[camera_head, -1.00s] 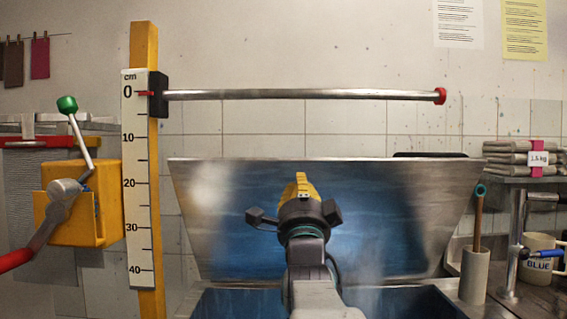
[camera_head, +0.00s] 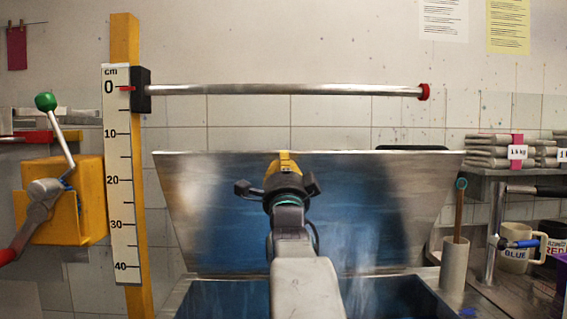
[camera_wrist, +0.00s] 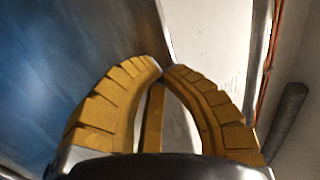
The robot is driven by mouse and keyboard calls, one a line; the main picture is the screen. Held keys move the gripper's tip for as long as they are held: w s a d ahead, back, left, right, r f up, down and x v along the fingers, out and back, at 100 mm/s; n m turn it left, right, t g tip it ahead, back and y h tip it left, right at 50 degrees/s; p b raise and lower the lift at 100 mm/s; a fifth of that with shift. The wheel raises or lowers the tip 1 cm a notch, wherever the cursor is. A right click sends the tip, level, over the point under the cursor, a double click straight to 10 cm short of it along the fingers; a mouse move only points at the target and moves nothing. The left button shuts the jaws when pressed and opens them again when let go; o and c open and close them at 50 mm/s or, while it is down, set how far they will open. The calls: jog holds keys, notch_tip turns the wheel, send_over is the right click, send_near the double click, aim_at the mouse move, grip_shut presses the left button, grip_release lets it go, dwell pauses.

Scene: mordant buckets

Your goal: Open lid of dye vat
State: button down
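The dye vat's lid (camera_head: 215,215) stands tilted up behind the vat, its blue-stained inner face toward me. The vat (camera_head: 395,295) is open below it, with dark blue inside and faint steam. My gripper (camera_head: 285,154) is in front of the lid, its yellow fingertips at the lid's top edge near the middle. In the wrist view the tips of my gripper (camera_wrist: 163,67) come together right at the lid's edge, with the blue lid face (camera_wrist: 60,60) to the left. Whether a thin edge is pinched between them cannot be told.
A yellow post with a cm scale (camera_head: 120,190) stands left, carrying a horizontal metal rod (camera_head: 285,90) above the lid. A yellow box with a green-knobbed lever (camera_head: 65,200) is further left. At right are a cylinder holding a stick (camera_head: 455,265), a shelf of folded cloth and mugs.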

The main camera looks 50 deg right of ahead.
jog(key=w+d+r+g+y+p, duration=0.2)
jog(key=w+d+r+p, duration=0.3)
jog(key=w+d+p, duration=0.4)
jog(key=d+p, duration=0.1)
jog(key=p, duration=0.2)
jog(key=shift+w+r+g+y+p, duration=0.15)
jog(key=shift+r+g+y+p, duration=0.15)
jog(key=shift+r+y+p, duration=0.1)
jog(key=shift+a+f, duration=0.1)
jog(key=shift+f, duration=0.05)
jog(key=b+v, duration=0.6)
jog(key=v, duration=0.8)
